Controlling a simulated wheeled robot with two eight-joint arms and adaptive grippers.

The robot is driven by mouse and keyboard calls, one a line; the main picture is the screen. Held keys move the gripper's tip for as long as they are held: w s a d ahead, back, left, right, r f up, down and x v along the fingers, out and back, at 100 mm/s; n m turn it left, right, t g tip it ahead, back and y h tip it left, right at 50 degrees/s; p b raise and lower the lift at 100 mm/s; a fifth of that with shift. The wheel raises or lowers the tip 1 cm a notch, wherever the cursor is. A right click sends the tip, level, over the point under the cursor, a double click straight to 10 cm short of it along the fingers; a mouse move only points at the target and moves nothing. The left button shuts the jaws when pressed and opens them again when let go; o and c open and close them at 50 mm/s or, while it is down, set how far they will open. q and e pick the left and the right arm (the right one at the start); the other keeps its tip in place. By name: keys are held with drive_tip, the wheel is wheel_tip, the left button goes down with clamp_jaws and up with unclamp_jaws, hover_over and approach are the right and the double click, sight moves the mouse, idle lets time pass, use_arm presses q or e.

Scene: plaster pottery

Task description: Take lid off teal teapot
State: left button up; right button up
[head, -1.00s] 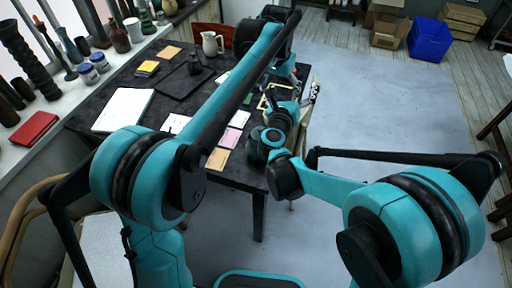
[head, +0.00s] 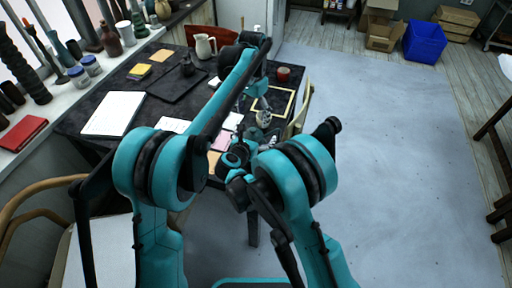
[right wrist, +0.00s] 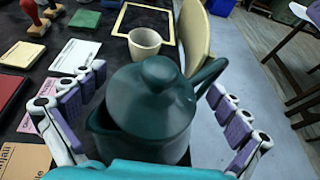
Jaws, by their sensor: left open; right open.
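The teal teapot (right wrist: 140,135) fills the middle of the right wrist view, upright on the dark table, with its handle at right and spout at left. Its domed lid (right wrist: 157,88) with a round knob sits on top. My right gripper (right wrist: 155,95) is open, its fingers on both sides of the teapot with gaps to it. The teapot cannot be made out in the head view, where my right arm blocks that area. My left gripper (head: 264,117) is open over the table's right part, small in the head view.
A grey cup (right wrist: 145,42) stands just behind the teapot, near a yellow frame (right wrist: 168,10). A chair (right wrist: 196,38) is beside the table edge. Cards and stamps lie left. A black tray (head: 178,84) and white pitcher (head: 205,45) are farther back.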

drive_tip(key=shift+w+d+f, duration=0.2)
drive_tip(key=shift+w, duration=0.3)
drive_tip(key=shift+c, duration=0.3)
